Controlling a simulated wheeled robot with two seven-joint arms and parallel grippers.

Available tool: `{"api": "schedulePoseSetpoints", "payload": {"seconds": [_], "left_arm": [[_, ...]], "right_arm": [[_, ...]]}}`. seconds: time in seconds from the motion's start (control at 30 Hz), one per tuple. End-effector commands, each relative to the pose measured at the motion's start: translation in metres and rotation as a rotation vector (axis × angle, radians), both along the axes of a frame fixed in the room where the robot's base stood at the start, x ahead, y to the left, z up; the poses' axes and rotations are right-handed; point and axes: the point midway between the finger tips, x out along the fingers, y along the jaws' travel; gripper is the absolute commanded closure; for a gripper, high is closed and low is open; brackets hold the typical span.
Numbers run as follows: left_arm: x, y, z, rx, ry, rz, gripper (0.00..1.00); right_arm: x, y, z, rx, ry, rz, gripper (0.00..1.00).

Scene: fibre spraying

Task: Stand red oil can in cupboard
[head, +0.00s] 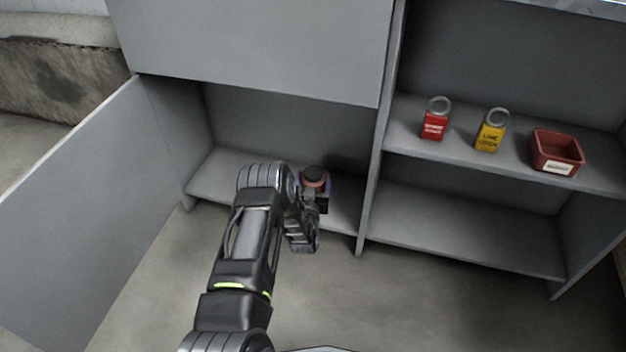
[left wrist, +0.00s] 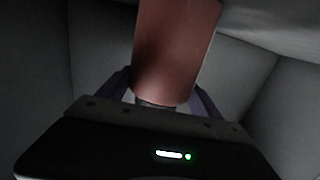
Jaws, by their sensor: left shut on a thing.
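The red oil can (head: 313,174), dark on top, is inside the lower left cupboard (head: 225,170), whose door (head: 85,215) stands open to the left. My left gripper (head: 315,187) is shut on the can; my arm hides part of both. In the left wrist view the can (left wrist: 175,50) appears as a dull red cylinder between the two fingers of the gripper (left wrist: 164,92). The can looks upright in the head view. I cannot tell whether its base touches the cupboard floor. My right gripper is not in view.
On the right-hand shelf stand a red tin (head: 434,125), a yellow tin (head: 490,136) and a small red bin (head: 557,152). The shelf below them (head: 460,230) is empty. A grey upright panel (head: 378,160) separates the cupboard from these shelves, close right of my gripper.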

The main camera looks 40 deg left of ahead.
Motion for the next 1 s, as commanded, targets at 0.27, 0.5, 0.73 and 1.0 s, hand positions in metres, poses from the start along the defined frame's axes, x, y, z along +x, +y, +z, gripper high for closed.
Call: {"api": "schedulePoseSetpoints", "payload": {"seconds": [0.27, 0.5, 0.73, 1.0], "left_arm": [[0.000, 0.000, -0.002, -0.001, 0.001, 0.000, 0.10], [0.000, 0.000, -0.002, -0.001, 0.001, 0.000, 0.04], [-0.003, -0.002, 0.001, -0.001, 0.002, -0.001, 0.04], [-0.028, -0.017, -0.001, -0.011, 0.014, -0.004, 0.04]], "right_arm": [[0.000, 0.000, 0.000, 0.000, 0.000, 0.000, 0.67], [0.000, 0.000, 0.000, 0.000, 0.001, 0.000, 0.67], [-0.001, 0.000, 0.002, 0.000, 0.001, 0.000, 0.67], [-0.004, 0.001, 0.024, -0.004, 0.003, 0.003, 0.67]]}}
